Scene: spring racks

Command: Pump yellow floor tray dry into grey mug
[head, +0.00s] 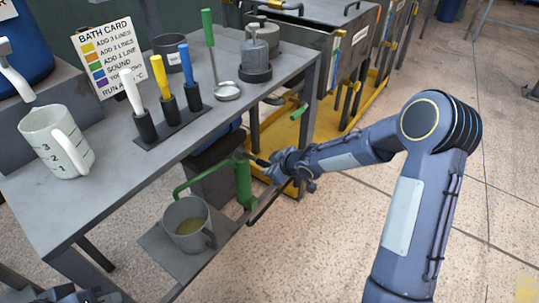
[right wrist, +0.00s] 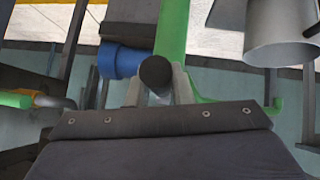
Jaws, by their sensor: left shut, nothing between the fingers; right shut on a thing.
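The green hand pump (head: 243,182) stands beside a low shelf, its green spout reaching left over the grey mug (head: 180,238). The mug stands upright on the shelf with yellowish liquid inside. My right gripper (head: 262,162) is shut on the pump handle, whose dark round end (right wrist: 155,72) shows between the fingers in the right wrist view. The yellow floor tray (head: 328,141) lies on the floor under the bench, partly hidden by my right arm; I cannot tell how much liquid is in it. My left gripper (head: 76,297) is only partly visible at the bottom left edge, shut and empty.
The grey bench (head: 70,205) holds a white measuring jug (head: 50,150), white, yellow and blue handled tools in a rack, a ladle (head: 228,92) and a bath card (head: 101,55). A green-handled thing (head: 299,112) is near the tray. Open floor lies to the right.

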